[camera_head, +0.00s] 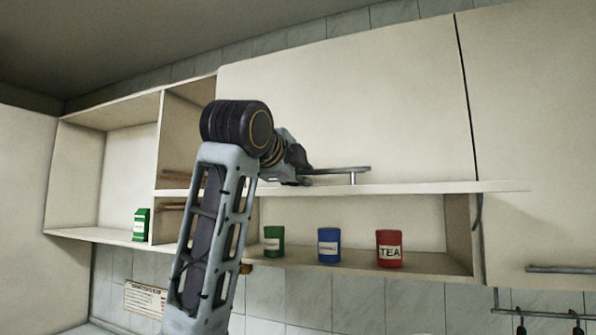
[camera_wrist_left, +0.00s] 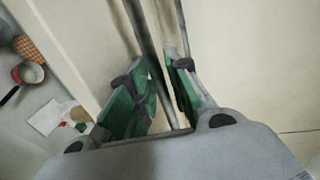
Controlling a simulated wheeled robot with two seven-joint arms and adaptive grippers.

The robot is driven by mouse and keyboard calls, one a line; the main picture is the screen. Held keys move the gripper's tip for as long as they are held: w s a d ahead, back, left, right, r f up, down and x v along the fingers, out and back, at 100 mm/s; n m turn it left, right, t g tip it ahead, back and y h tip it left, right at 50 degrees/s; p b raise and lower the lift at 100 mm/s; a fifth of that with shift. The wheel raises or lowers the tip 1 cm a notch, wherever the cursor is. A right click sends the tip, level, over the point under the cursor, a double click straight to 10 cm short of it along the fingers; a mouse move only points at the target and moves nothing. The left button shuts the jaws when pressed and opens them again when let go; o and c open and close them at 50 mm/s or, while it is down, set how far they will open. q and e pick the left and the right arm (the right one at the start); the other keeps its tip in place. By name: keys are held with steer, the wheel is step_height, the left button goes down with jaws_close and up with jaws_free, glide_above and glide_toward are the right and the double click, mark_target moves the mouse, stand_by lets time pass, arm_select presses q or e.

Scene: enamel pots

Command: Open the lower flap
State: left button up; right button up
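The lower flap (camera_head: 420,188) of the cabinet is swung up and shows nearly edge-on in the head view, roughly level above the open lower compartment. Its bar handle (camera_head: 335,169) stands on the flap's upper face. My left gripper (camera_head: 305,172) is at the left end of this handle. In the left wrist view, the green-padded fingers of my left gripper (camera_wrist_left: 160,85) are close together with the handle bar (camera_wrist_left: 147,40) running between them; they look shut on it. The exact contact is partly hidden. My right gripper is not in view.
The lower compartment holds a green canister (camera_head: 274,242), a blue canister (camera_head: 329,245) and a red TEA canister (camera_head: 389,248). Another green box (camera_head: 141,224) stands on the left shelf. The upper flap (camera_head: 350,95) is closed. A utensil rail (camera_head: 545,314) hangs at the lower right.

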mark_target(297, 192)
arm_select(q)
steer(key=shift+c, duration=0.2)
jaws_close()
steer(key=shift+f, duration=0.1)
steer(key=shift+f+t+h+b, duration=0.3)
steer(key=shift+f+t+b, duration=0.7)
steer(key=shift+f+b, duration=1.4)
steer(key=shift+w+f+b, duration=0.1)
steer(key=shift+f+b, duration=0.05)
steer(key=shift+b, duration=1)
steer(key=shift+w+f+b, duration=0.1)
steer(key=shift+f+b, duration=0.2)
steer(key=shift+f, duration=0.25)
